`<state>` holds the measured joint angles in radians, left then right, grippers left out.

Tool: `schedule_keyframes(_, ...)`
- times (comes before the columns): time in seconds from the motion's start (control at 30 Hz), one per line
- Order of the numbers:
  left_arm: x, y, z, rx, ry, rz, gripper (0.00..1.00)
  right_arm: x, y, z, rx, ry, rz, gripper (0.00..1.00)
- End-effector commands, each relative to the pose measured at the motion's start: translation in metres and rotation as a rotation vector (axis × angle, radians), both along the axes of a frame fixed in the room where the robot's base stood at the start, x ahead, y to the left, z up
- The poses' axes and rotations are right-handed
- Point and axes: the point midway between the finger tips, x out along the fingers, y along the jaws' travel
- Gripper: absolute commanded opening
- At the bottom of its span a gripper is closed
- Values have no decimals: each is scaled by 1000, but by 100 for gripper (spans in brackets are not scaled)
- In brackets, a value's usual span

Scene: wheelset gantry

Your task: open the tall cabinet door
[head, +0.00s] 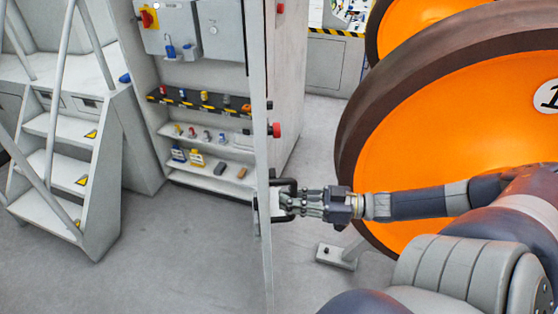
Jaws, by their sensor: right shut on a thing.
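The tall cabinet (133,75) stands at the centre left with its inside showing. Its door (260,135) is swung open and is seen almost edge-on. The dark door handle (291,183) is on the door's right-hand face in the picture. My right gripper (284,202) reaches in from the right and is shut on this handle; its fingers hide part of it. My left gripper is not in view.
Cabinet shelves (210,183) hold several small locks and tags. White steps with rails (60,165) stand at the left. A large orange wheel (440,130) is close behind my right arm. The grey floor (180,255) before the cabinet is clear.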

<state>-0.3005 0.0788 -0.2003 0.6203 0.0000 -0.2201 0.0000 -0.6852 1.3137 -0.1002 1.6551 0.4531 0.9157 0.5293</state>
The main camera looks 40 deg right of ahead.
Motion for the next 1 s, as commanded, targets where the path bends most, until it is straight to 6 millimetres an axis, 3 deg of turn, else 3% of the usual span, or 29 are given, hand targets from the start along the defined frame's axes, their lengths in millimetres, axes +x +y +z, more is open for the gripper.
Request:
schedule_keyframes(0.57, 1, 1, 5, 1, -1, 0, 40, -7, -4, -5, 3, 12, 5, 0)
schedule_keyframes(0.6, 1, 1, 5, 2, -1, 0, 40, -7, -4, -5, 3, 12, 5, 19)
schedule_keyframes(0.67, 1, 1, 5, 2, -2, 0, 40, -6, -4, -5, 2, 11, 4, 32)
schedule_keyframes(1.0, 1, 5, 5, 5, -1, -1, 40, -4, -6, -2, 0, 4, 1, 35)
